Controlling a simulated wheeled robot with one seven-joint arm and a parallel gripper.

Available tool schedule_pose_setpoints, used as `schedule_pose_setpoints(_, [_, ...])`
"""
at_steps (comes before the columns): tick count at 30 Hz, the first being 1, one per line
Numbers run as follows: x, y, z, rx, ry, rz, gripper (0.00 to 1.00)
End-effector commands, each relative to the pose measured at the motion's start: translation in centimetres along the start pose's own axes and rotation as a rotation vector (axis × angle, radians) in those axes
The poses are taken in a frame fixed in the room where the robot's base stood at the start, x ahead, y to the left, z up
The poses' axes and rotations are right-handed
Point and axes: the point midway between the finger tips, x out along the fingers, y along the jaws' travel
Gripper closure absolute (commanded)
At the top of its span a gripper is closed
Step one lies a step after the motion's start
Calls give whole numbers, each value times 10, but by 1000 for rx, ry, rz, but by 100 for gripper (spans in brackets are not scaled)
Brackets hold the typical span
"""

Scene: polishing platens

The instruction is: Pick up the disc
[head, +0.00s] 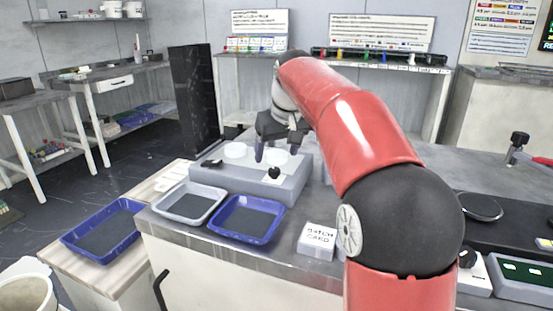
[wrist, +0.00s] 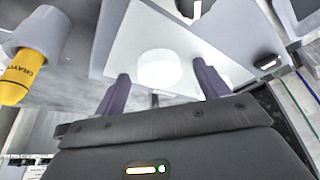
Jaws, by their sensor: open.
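A white round disc (wrist: 160,68) shows in the wrist view on a pale flat surface, between and beyond the two purple fingers of my gripper (wrist: 160,78). The fingers are apart, and no contact with the disc is visible. In the head view, my gripper (head: 268,148) points down over the grey polishing unit, its tip near two white round pieces, one at left (head: 235,150) and one at right (head: 277,157). The right one is partly hidden by the gripper. I cannot tell for sure which one the wrist view shows.
The grey polishing unit (head: 290,188) has a black knob (head: 274,173). Another blue tray (head: 75,247) sits on the wooden surface at left.

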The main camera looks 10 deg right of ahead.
Motion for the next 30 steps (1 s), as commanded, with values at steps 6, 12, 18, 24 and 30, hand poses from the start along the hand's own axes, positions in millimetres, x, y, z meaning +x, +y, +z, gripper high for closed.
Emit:
schedule_pose_setpoints(6, [-1,0,0,0,0,0,38])
schedule_pose_setpoints(12, [-1,0,0,0,0,0,64])
schedule_pose_setpoints(18, [-1,0,0,0,1,0,77])
schedule_pose_setpoints(24, [-4,0,-2,0,1,0,77])
schedule_pose_setpoints(30, [-26,0,-11,0,4,1,77])
